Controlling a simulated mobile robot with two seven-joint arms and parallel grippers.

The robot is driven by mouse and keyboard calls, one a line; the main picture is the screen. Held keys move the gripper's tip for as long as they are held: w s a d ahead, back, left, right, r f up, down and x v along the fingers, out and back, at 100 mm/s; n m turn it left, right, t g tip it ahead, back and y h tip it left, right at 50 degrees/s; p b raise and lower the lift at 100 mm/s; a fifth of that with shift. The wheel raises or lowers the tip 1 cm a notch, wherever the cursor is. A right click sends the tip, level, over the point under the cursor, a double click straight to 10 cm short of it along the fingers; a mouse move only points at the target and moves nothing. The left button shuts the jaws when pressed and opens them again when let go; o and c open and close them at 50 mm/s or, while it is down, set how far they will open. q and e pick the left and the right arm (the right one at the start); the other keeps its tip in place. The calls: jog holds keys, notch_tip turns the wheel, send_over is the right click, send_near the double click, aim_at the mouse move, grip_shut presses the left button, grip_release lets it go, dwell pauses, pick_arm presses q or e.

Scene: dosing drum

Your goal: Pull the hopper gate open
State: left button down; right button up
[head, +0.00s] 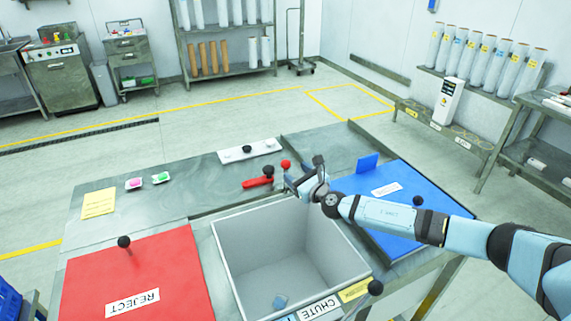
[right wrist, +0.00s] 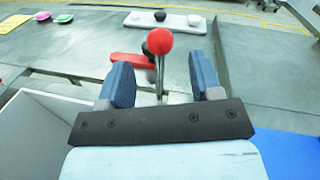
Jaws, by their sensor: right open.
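A red ball knob (head: 286,164) stands on a thin metal rod at the bench, just left of my right gripper (head: 302,180). In the right wrist view, the red knob (right wrist: 159,41) and its rod appear between the two spread blue fingers of my right gripper (right wrist: 161,78). The fingers are open, with visible space on both sides of the rod; how far the rod lies between them in depth is unclear. A red bar (head: 257,183) with a black knob (head: 268,170) lies just beyond and left. No label marks the hopper gate. My left gripper is not seen.
A red REJECT panel (head: 150,265) is left and a blue panel (head: 400,222) lies under my right arm. A white strip with knobs (head: 250,150) sits behind.

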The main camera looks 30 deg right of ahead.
aim_at(289, 167)
jog(key=w, duration=0.6)
jog(key=shift+w+a, duration=0.15)
jog(key=shift+a, duration=0.25)
grip_shut()
